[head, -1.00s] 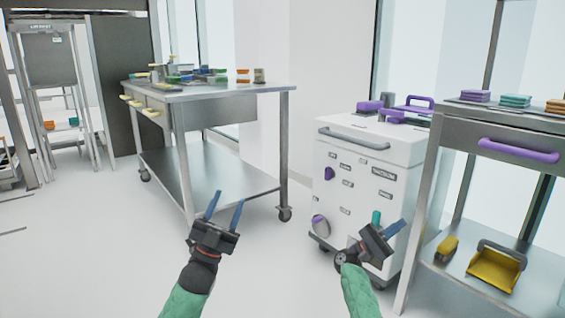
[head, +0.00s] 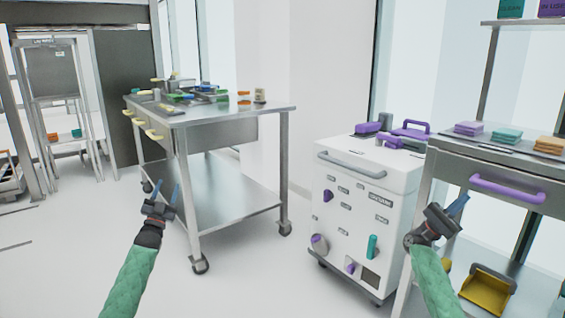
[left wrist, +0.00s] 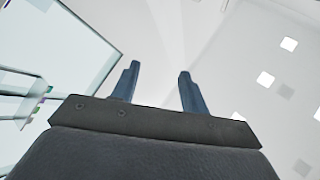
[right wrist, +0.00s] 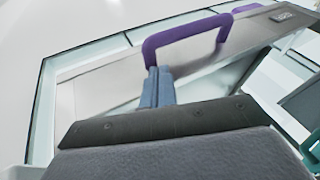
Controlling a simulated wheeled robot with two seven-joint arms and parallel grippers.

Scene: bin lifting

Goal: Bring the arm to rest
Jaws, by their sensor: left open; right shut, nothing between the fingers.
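My left gripper (head: 168,195) is raised in front of the steel table in the head view. Its two blue fingers are apart with nothing between them in the left wrist view (left wrist: 157,88). My right gripper (head: 458,204) is in front of the steel shelf unit at the right, just below its purple drawer handle (head: 508,188). In the right wrist view its blue fingers (right wrist: 157,85) are together and hold nothing. The purple handle (right wrist: 185,32) shows beyond the fingertips there; I cannot tell whether they touch it.
A white wheeled cabinet (head: 365,180) stands between the steel table (head: 235,112) and the shelf unit. Purple items (head: 410,130) lie on it. A yellow dustpan (head: 488,290) sits on the lower shelf. The floor (head: 70,260) at the left is clear.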

